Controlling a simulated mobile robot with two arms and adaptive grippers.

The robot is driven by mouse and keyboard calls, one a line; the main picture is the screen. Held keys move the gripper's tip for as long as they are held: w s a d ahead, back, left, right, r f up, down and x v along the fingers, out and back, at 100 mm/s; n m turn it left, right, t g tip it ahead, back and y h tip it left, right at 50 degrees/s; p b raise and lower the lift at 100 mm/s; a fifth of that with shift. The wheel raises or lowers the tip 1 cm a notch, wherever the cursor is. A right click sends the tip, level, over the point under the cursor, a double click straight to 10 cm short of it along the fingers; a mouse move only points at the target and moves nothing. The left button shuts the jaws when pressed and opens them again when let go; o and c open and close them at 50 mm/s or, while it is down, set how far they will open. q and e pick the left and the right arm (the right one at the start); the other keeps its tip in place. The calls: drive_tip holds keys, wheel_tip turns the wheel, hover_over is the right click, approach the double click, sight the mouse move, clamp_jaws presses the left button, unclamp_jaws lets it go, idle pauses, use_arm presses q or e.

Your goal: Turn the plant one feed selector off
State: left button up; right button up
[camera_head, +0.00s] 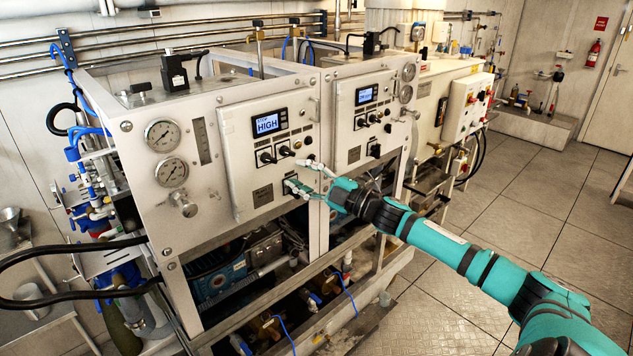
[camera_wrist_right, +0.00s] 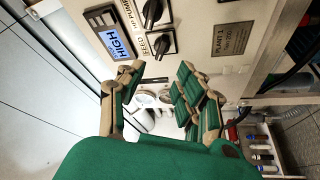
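The plant one panel (camera_head: 240,180) is the nearer white panel, with a lit display reading HIGH. In the right wrist view the feed selector (camera_wrist_right: 161,44) carries a FEED label and lies just beyond the fingertips. I cannot read its setting. My right gripper (camera_head: 299,174) is open and empty at the panel's right side, a little below the knob. In the wrist view my right gripper (camera_wrist_right: 158,76) has its fingers spread, apart from the knob. My left gripper is out of view.
A second similar panel (camera_head: 362,115) stands to the right. Open floor (camera_head: 470,250) lies to the right.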

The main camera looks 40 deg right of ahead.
drive_tip(key=shift+v, duration=1.95)
